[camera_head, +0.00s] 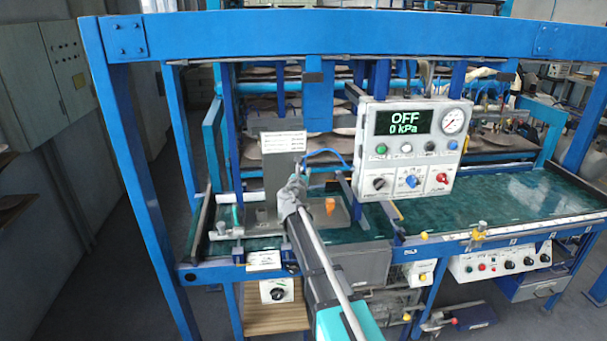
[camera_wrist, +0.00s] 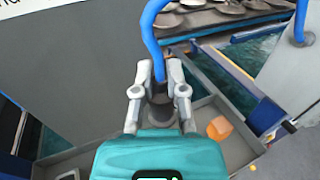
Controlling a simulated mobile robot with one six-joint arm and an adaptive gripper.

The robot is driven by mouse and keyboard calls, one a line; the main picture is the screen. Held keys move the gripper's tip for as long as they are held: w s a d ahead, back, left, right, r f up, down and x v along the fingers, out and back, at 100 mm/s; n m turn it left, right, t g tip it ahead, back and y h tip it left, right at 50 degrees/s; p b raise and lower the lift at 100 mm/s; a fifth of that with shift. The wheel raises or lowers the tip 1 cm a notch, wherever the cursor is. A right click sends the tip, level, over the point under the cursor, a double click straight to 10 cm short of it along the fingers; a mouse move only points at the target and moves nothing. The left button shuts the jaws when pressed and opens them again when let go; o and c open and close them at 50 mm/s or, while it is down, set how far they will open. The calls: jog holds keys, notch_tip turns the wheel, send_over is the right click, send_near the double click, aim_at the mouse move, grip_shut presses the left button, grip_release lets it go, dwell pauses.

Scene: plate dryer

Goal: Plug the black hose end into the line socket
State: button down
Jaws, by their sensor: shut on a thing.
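My gripper (camera_wrist: 160,92) is shut on the black hose end (camera_wrist: 160,88), which stands between the two grey fingers with the blue hose (camera_wrist: 149,32) rising from it. In the head view my gripper (camera_head: 294,188) is above the grey tray on the bench, and the blue hose (camera_head: 326,153) arcs from it to the right. A dark grey round part (camera_wrist: 162,112) shows just below the hose end, between the fingers. It may be the line socket; I cannot tell whether the hose end touches it or sits in it.
An orange block (camera_head: 330,204) sits in the grey tray (camera_wrist: 245,150), right of my gripper. A grey upright plate (camera_head: 284,165) with a label stands behind. The control box (camera_head: 413,150) reads OFF, 0 kPa. Blue frame posts (camera_head: 145,190) flank the bench; green bench top (camera_head: 480,205) is clear at right.

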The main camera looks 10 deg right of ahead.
jog(key=shift+f, duration=0.25)
jog(key=shift+f+b, duration=3.4)
jog(key=shift+b, duration=0.25)
jog(key=shift+f+b, duration=0.6)
jog(key=c, duration=0.6)
grip_release()
jog(key=shift+s, duration=0.1)
jog(key=v, duration=1.2)
jog(key=shift+d, duration=0.1)
